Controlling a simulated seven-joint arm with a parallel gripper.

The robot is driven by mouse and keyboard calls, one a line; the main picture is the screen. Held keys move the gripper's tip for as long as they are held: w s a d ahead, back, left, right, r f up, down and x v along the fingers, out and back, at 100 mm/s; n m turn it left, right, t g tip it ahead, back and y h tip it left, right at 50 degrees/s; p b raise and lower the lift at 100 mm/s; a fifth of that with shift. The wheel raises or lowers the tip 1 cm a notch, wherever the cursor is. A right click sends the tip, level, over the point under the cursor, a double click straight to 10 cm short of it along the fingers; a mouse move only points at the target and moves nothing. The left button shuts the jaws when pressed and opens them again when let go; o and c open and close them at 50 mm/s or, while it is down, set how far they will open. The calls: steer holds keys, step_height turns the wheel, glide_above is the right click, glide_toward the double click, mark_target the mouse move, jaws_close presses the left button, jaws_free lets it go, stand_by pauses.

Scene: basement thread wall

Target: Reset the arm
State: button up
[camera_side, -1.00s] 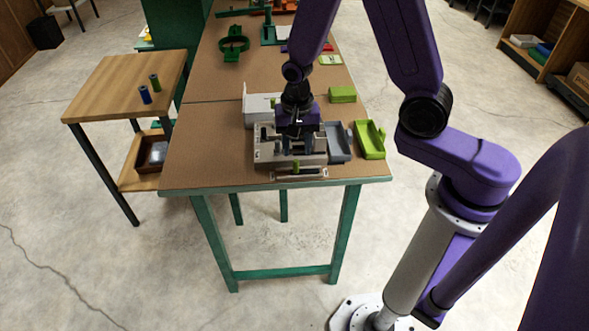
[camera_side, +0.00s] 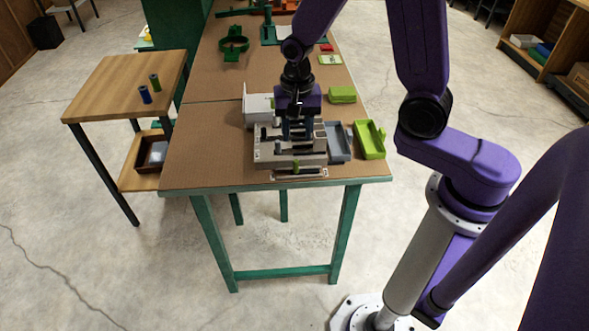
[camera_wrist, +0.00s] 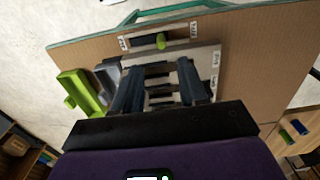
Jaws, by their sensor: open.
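My purple arm reaches over the brown-topped workbench (camera_side: 210,150) in the side view. My gripper (camera_side: 298,132) points down above a grey slotted fixture (camera_side: 285,157) near the bench's front edge. In the wrist view my gripper (camera_wrist: 160,85) has its two dark fingers apart, with the slotted fixture (camera_wrist: 205,60) showing between and beyond them. I see nothing held between the fingers. Whether the fingertips touch the fixture is hard to tell.
A grey tray (camera_side: 338,150) and a green tray (camera_side: 370,145) stand right of the fixture. A green box (camera_side: 342,94) lies behind them. A small labelled strip (camera_side: 300,174) lies in front. A wooden side table (camera_side: 115,90) holds blue and green spools. The bench's left part is clear.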

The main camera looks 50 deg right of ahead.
steer(key=s+r+n, duration=0.5)
steer(key=s+n, duration=0.5)
steer(key=s+r+n, duration=0.5)
steer(key=s+n, duration=0.6)
steer(key=shift+s+d+n, duration=0.15)
steer(key=shift+s+n, duration=0.05)
steer(key=shift+n, duration=0.1)
